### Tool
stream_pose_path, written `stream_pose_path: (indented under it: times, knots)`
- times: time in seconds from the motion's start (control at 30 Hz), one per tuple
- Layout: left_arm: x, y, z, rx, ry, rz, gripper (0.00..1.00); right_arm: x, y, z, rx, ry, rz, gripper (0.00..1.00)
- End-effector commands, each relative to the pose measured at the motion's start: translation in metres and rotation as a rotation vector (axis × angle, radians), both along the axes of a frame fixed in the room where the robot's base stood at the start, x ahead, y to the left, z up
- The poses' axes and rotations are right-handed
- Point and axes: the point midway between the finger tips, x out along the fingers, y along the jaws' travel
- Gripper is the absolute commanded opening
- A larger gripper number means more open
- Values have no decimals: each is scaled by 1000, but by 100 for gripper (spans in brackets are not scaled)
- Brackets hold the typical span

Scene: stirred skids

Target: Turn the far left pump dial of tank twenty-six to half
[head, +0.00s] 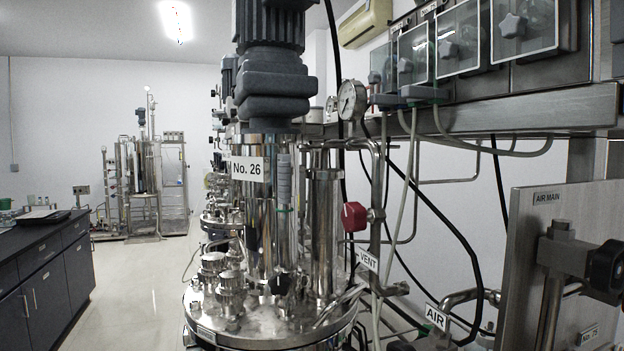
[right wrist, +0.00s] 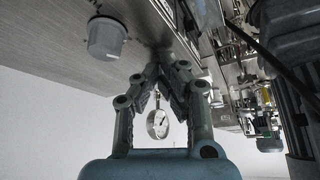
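Tank twenty-six (head: 268,205) is a shiny steel vessel under a dark motor, with a "No. 26" label (head: 250,169). A row of pump units with star-shaped dials behind clear covers runs along the upper right of the head view. The far left pump dial (head: 376,77) is small and partly hidden by its cover and the dial beside it; I cannot read its setting. My right gripper (right wrist: 162,75) is open and empty in the right wrist view, tips pointing at a metal surface. I cannot make it out clearly in the head view. My left gripper is not in view.
A pressure gauge (head: 351,99) stands just left of the pumps; a gauge also shows between my fingers (right wrist: 158,124). A steel shelf edge (head: 500,112), hanging tubes and a red vent valve (head: 354,216) lie below. A black-topped bench (head: 30,235) is at left; open floor lies between.

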Motion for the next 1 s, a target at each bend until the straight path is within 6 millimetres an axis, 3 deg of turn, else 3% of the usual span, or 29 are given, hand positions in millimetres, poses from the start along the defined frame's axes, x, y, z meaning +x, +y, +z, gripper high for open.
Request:
stream_pose_path:
  times: [0.77,1.0]
  knots:
    - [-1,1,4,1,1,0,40,4,9,1,0,-2,-1,0]
    - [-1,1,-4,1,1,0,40,-2,12,-1,0,-2,0,0]
